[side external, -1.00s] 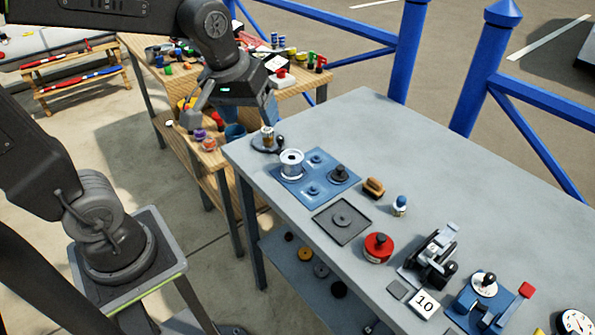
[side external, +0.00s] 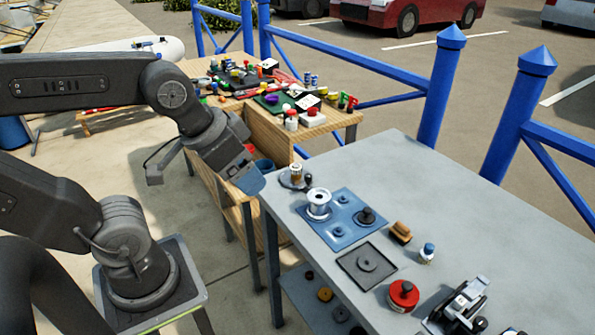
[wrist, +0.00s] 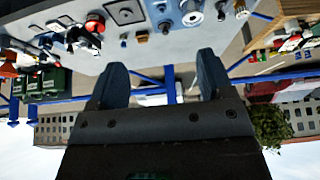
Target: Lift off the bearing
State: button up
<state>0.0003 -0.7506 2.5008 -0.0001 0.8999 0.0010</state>
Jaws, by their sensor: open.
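A silver spool-shaped part (side external: 318,203) stands upright on a blue board (side external: 345,237) at the near-left end of the grey bench. I cannot tell for sure whether it is the bearing. The board also carries a black-knobbed part (side external: 366,217) and low blue pegs. My gripper (side external: 250,184) is beside the bench's left corner, left of the silver part and apart from it. In the wrist view, the two blue fingers of my gripper (wrist: 162,75) are spread with nothing between them. The silver part (wrist: 192,13) shows at the top of that view, beyond the fingers.
A dark disc with a brass-coloured part (side external: 295,177) sits at the bench corner. A square dark tray (side external: 367,265), a wooden-handled brush (side external: 401,232), a blue-capped bottle (side external: 427,253) and a red round part (side external: 403,296) stand on the grey bench (side external: 480,220). A cluttered wooden table (side external: 285,133) is behind.

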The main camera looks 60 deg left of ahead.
jog(key=shift+c, duration=0.7)
jog(key=n+g+y, duration=0.4)
jog(key=n+g, duration=0.2)
jog(key=n, duration=1.2)
send_over(297, 165)
jog(key=d, duration=0.3)
notch_tip(297, 165, down, 16)
jog(key=shift+a+f, duration=0.15)
jog(key=shift+a+x, duration=0.2)
jog(key=shift+x, duration=1.15)
jog(key=shift+a+x, duration=0.15)
jog(key=shift+x, duration=1.25)
jog(key=shift+w, duration=0.15)
